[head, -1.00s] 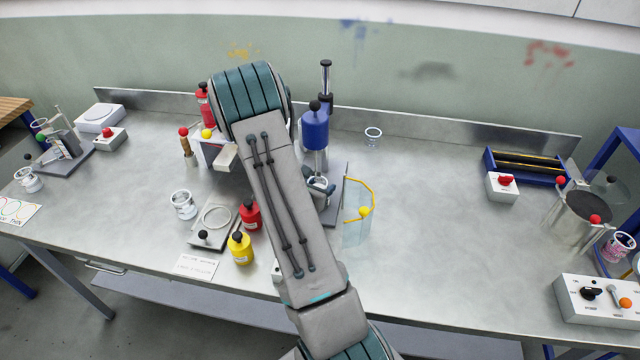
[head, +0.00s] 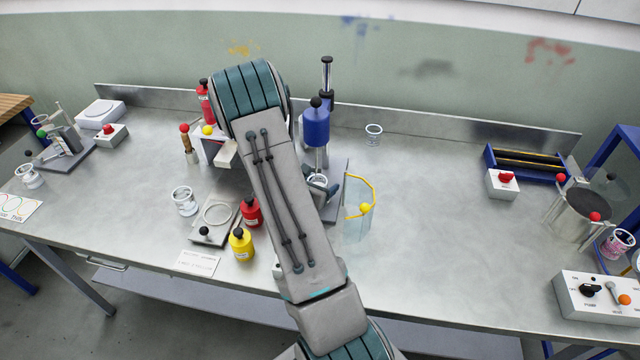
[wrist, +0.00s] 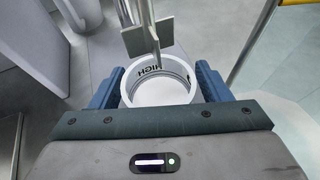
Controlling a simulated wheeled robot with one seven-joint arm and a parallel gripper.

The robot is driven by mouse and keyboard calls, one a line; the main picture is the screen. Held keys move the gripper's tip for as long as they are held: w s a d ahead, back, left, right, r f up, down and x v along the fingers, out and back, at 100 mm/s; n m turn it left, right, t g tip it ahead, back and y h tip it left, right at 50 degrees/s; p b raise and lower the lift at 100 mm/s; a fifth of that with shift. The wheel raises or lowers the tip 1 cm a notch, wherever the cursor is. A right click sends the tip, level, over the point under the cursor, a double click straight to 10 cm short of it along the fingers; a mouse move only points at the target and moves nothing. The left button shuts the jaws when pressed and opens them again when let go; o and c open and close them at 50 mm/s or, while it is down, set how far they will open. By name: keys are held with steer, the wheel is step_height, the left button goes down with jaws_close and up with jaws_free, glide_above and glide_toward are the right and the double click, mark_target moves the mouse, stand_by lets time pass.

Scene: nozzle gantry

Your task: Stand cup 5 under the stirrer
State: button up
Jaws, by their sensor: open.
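The stirrer (head: 316,125) is a blue upright unit with a black knob on a post in the middle of the bench. A white-rimmed clear cup (head: 320,180) stands below it; its number is not readable, so I cannot tell if it is cup 5. In the wrist view, the cup (wrist: 160,88) shows the word "HIGH" and sits between the blue fingers of my open gripper (wrist: 161,80). The stirrer's grey paddle and rod (wrist: 147,35) hang at the cup's far rim; I cannot tell if they reach inside. My arm hides part of the stirrer's base in the head view.
A clear guard with a yellow rim (head: 359,212) stands just right of the stirrer. Red (head: 251,212) and yellow (head: 241,246) bottles and another cup (head: 185,201) stand to the left. A cup (head: 374,134) stands behind.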

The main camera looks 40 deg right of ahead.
steer(key=b+v, duration=0.2)
steer(key=v, duration=0.8)
steer(key=shift+s+a+r, duration=0.15)
steer(key=shift+a, duration=0.2)
steer(key=s+a+r+m+g+y, duration=0.3)
steer(key=s+a+r+m+g, duration=0.15)
steer(key=s+r+m, duration=0.75)
steer(key=s+a+r+m+t+y, duration=0.1)
steer(key=s+a+r+m+y, duration=0.1)
steer(key=a, duration=0.6)
steer(key=s+a+r+m+t+y, duration=0.2)
steer(key=a+r+m+y, duration=0.1)
steer(key=a+m+y, duration=0.4)
steer(key=shift+a+r+m+y, duration=0.35)
steer(key=shift+a+m, duration=0.2)
steer(key=shift+m, duration=0.15)
